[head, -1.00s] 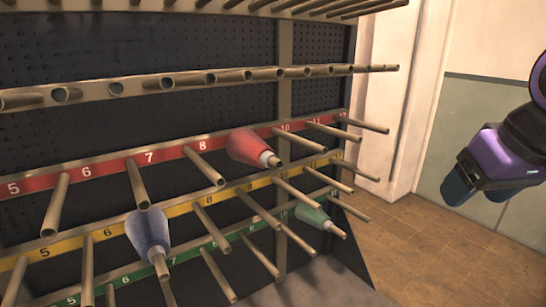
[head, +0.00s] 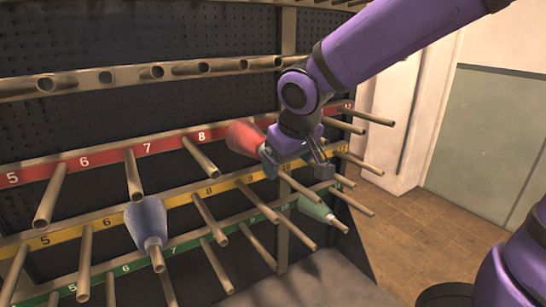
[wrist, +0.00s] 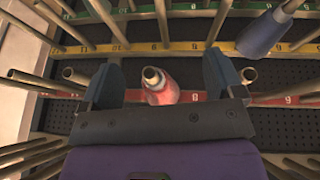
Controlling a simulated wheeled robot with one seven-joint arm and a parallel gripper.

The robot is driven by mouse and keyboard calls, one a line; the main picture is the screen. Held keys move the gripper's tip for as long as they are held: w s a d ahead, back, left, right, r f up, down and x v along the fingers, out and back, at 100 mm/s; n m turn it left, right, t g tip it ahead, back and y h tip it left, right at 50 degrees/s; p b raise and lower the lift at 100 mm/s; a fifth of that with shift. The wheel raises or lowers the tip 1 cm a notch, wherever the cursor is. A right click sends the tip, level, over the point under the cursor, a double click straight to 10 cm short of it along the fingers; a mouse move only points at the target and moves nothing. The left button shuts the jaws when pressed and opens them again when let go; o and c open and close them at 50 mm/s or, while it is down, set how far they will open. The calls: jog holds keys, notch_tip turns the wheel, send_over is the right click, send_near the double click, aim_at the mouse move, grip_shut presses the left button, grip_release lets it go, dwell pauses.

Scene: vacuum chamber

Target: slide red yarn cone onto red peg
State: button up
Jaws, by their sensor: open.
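The red yarn cone (head: 243,137) sits on a peg of the red-labelled row, just right of number 8, with its narrow end pointing outward. My gripper (head: 297,166) is open in front of the rack, just right of the cone, and hides part of its narrow end and peg. In the wrist view the red cone (wrist: 165,93) shows between the two open fingers, with the open end of a peg or tube in front of it. The red row (head: 105,158) has several bare pegs.
A blue cone (head: 147,222) is on a yellow-row peg to the left, and a green cone (head: 315,208) is on a green-row peg below my gripper. Several bare pegs jut out around my gripper. Open floor (head: 425,225) lies right of the rack.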

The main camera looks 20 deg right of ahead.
aim_at(254, 143)
jog(key=w, duration=1)
jog(key=shift+w+d, duration=0.35)
jog(key=x, duration=0.4)
jog(key=shift+w, duration=0.25)
jog(key=shift+w+d+f, duration=0.1)
jog(key=shift+w+f, duration=0.15)
jog(key=shift+f, duration=0.15)
jog(key=shift+c, duration=0.5)
jog(key=c, duration=1.4)
